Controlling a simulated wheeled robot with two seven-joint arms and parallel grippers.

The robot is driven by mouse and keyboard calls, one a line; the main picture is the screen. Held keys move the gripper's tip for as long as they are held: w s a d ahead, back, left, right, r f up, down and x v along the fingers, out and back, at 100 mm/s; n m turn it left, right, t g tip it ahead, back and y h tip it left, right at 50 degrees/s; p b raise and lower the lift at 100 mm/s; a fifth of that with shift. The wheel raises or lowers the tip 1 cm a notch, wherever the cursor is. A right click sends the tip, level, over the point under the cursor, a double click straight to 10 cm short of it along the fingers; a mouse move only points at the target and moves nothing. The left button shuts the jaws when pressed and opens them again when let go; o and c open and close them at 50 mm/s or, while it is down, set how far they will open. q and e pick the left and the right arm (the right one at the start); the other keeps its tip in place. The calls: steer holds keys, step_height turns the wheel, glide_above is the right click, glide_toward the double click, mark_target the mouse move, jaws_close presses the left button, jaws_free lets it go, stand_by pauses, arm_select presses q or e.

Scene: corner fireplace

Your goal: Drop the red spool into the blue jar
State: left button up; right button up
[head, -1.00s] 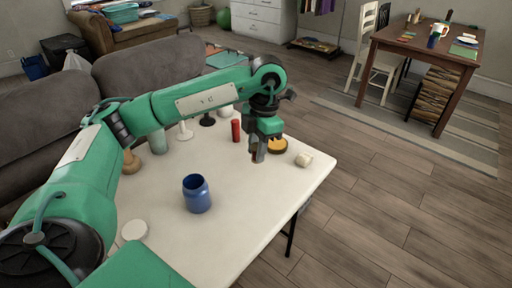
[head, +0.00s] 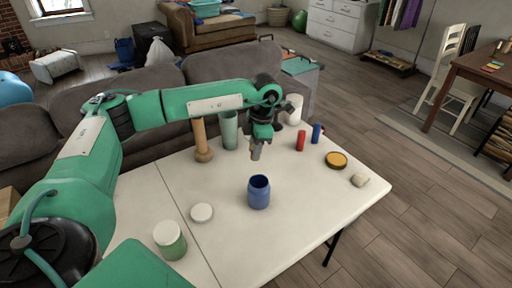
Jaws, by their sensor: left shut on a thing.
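The blue jar (head: 259,193) stands upright and open-topped near the middle of the white table. My left gripper (head: 256,153) points down above the table, just behind the jar's mouth as seen from here, and apart from it. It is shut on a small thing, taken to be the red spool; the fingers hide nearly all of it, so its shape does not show. A plain red cylinder (head: 301,141) stands on the table to the right of the gripper. My right gripper is not in view.
A blue cylinder (head: 317,134), a yellow-topped round tin (head: 336,160) and a pale block (head: 359,180) are on the right. A wooden piece (head: 203,143) and a green cup (head: 230,131) stand at the back left. A white disc (head: 202,212) and a lidded jar (head: 170,241) are at front left.

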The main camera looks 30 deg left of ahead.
arm_select(q)
step_height(320, 180, down, 4)
steer(key=shift+f+b, duration=0.2)
steer(key=shift+b, duration=0.9)
steer(key=shift+f+b, duration=0.3)
steer(key=shift+f, duration=0.3)
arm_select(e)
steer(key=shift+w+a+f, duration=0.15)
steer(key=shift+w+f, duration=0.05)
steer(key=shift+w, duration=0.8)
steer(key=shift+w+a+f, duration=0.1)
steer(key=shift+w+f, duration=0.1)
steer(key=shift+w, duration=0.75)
arm_select(q)
steer(key=o, duration=1)
